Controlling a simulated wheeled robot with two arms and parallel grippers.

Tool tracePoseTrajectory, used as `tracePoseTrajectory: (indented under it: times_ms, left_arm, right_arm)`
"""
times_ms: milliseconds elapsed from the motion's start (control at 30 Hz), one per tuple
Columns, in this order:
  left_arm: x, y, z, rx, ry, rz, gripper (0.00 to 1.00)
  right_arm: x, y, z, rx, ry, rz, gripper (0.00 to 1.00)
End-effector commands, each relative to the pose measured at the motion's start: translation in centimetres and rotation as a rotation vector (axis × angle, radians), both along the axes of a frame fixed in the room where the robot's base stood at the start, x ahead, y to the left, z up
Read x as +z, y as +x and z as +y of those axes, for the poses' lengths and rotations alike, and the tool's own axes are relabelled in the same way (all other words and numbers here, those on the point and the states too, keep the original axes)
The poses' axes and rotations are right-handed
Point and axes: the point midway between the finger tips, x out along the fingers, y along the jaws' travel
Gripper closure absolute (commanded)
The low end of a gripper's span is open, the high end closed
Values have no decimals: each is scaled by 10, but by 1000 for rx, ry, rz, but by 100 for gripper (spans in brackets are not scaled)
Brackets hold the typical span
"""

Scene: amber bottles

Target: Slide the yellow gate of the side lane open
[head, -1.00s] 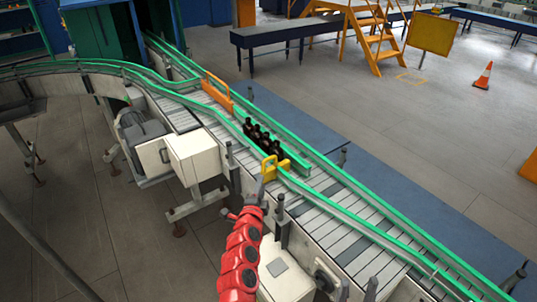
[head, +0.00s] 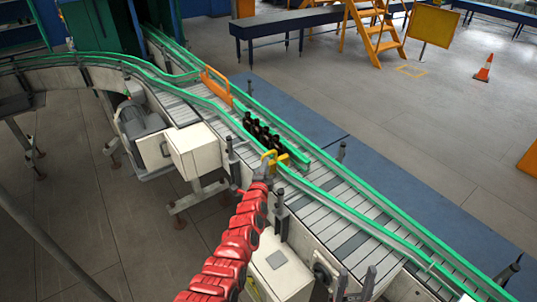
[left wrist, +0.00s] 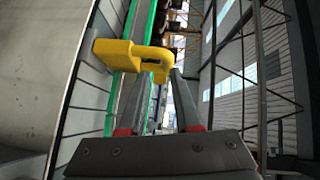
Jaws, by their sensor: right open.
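The yellow gate (head: 274,157) sits on the conveyor's near rail, at the lower end of a narrow lane of dark bottles (head: 259,134). In the left wrist view the yellow gate (left wrist: 110,52) is a thick bent bar whose hooked end lies at my fingertips. My left gripper (head: 262,174) is right at the gate's near side. In the left wrist view my left gripper (left wrist: 162,74) has its fingers apart, with the hooked end between or just beyond the tips. Contact is not clear. My right gripper is not in view.
An orange plate (head: 216,86) stands across the conveyor up the line. Green rails (head: 350,185) run along both sides. A pale box (head: 193,150) is mounted at the near side, left of my left arm. The conveyor rollers (head: 340,215) below the gate are clear.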

Motion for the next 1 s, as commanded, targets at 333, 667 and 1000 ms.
tracePoseTrajectory:
  times_ms: [333, 667, 1000]
  left_arm:
    - [3, 33, -1, 14, -17, -12, 68]
    - [-1, 61, -7, 8, -11, -15, 68]
    - [3, 69, -9, 9, -12, -12, 68]
  right_arm:
    - [-27, 0, 0, 0, 0, 0, 50]
    - [-77, 0, 0, 0, 0, 0, 50]
    - [-89, 0, 0, 0, 0, 0, 50]
